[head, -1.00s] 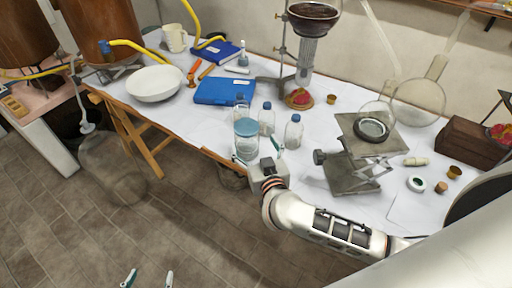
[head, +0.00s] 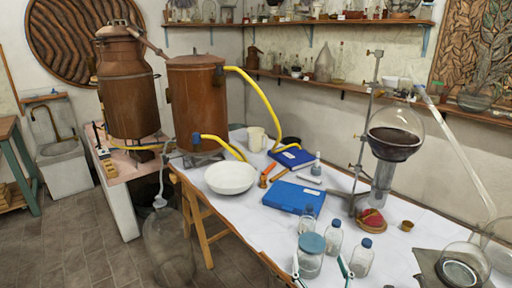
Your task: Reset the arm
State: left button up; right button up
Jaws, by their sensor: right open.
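My right gripper (head: 319,262) shows at the bottom edge of the head view, with only its two thin, teal-tipped fingers visible. The fingers are spread apart and look empty. A glass jar with a teal lid (head: 311,257) stands by the left finger, partly overlapped by it; I cannot tell whether they touch. The rest of my right arm is below the picture. My left gripper is out of view.
Small bottles (head: 361,258) stand close to the right gripper on the white-covered table (head: 240,208). A blue case (head: 293,196), a white bowl (head: 230,177) and a glass flask on a stand (head: 394,136) are farther back. Copper vessels (head: 196,100) stand behind.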

jog(key=s+a+f+n+g+y, duration=0.2)
jog(key=s+a+f+n+y, duration=0.35)
jog(key=s+f, duration=0.2)
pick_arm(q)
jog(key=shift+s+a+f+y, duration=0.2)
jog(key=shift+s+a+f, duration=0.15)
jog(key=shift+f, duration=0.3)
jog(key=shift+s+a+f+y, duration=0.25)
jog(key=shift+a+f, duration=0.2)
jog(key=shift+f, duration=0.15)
pick_arm(e)
jog(key=s+d+f+g+h, duration=0.1)
jog(key=s+d+f+g, duration=0.2)
jog(key=f, duration=0.6)
jog(key=s+d+f+g+h, duration=0.2)
jog(key=s+d+f, duration=0.4)
jog(key=s+f, duration=0.3)
jog(key=shift+s+d+f+g, duration=0.2)
jog(key=shift+s+d+g, duration=0.2)
jog(key=shift+g, duration=0.3)
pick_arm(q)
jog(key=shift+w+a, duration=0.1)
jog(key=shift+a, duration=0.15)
pick_arm(e)
jog(key=shift+a+m+h, duration=0.1)
jog(key=shift+m+h, duration=0.15)
